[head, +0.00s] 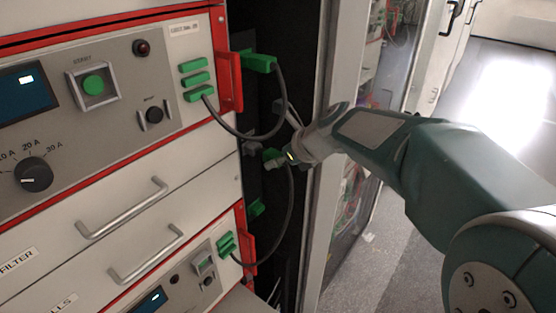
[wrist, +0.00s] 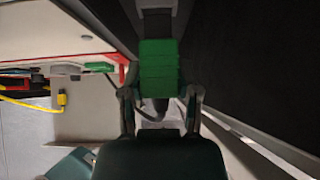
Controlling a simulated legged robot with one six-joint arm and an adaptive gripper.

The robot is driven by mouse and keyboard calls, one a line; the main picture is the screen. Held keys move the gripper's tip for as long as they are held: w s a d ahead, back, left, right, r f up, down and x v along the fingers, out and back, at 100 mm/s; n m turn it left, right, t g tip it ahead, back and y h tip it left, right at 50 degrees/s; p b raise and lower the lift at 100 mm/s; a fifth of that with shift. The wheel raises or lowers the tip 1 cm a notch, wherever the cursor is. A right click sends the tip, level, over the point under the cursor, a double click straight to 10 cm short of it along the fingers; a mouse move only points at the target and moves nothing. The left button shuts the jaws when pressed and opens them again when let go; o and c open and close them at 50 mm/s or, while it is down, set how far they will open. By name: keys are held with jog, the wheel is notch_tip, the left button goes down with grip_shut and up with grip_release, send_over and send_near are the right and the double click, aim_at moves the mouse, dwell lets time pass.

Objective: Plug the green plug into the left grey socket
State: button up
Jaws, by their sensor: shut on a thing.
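The green plug (head: 271,154) is held in my gripper (head: 277,160), beside the dark inner wall of the rack. In the wrist view the green plug (wrist: 158,66) sits between the two fingers of my gripper (wrist: 160,97), which are shut on it from both sides. A dark cable trails from the plug. A grey socket (head: 250,148) is just left of the plug in the head view. In the wrist view a grey block (wrist: 157,22) lies straight ahead of the plug, in line with it. I cannot tell whether plug and socket touch.
Another green plug (head: 258,62) with a looping black cable (head: 280,95) is above my gripper. The cycler's front panel (head: 130,115) with a red frame stands at the left. A lower green connector (head: 257,207) is on the dark wall. A cabinet edge (head: 325,195) is close at the right.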

jog(key=shift+w+a, duration=0.75)
jog(key=shift+a, duration=0.25)
dwell(1.8)
jog(key=o, duration=0.9)
jog(key=shift+o, duration=0.2)
jog(key=v, duration=1.1)
jog(key=s+d+f+n+h, duration=0.2)
jog(key=s+d+f+n, duration=0.1)
jog(key=s+n, duration=0.4)
jog(key=s+d+f+n+h, duration=0.3)
jog(key=s+d+f+n, duration=0.1)
jog(key=s+n, duration=0.4)
jog(key=s+d+f+n+h, duration=0.2)
jog(key=s+d+f+n, duration=0.2)
jog(key=s+n, duration=0.3)
jog(key=n, duration=0.3)
jog(key=shift+s+n, duration=0.3)
jog(key=shift+s, duration=0.05)
